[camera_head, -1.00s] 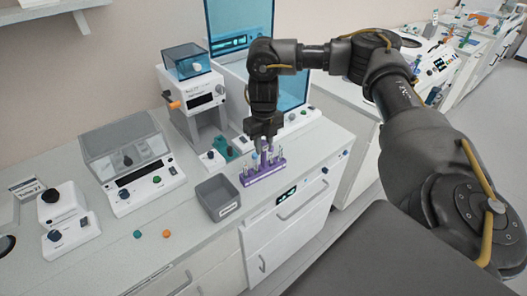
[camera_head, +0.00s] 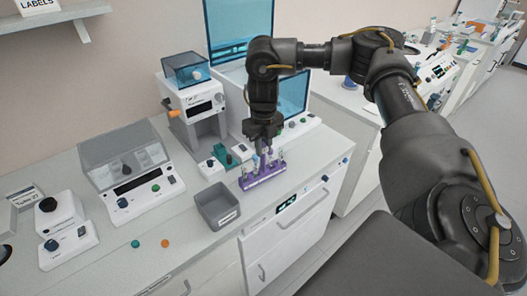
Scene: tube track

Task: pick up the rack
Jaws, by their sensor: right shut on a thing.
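The purple rack (camera_head: 262,177) with several small tubes stands near the front edge of the white bench, right of the grey bin. My right gripper (camera_head: 262,146) points straight down over the middle of the rack and is shut on its upright purple handle. The fingertips are small and partly hidden by the tubes. I cannot tell any gap between the rack and the bench top. My left gripper is not in view.
A grey bin (camera_head: 217,207) stands just left of the rack. A teal block (camera_head: 222,155) and a white device (camera_head: 202,105) are behind. A clear-lidded instrument (camera_head: 149,188) is at left. Two caps, teal (camera_head: 135,244) and orange (camera_head: 165,243), lie on the open front bench.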

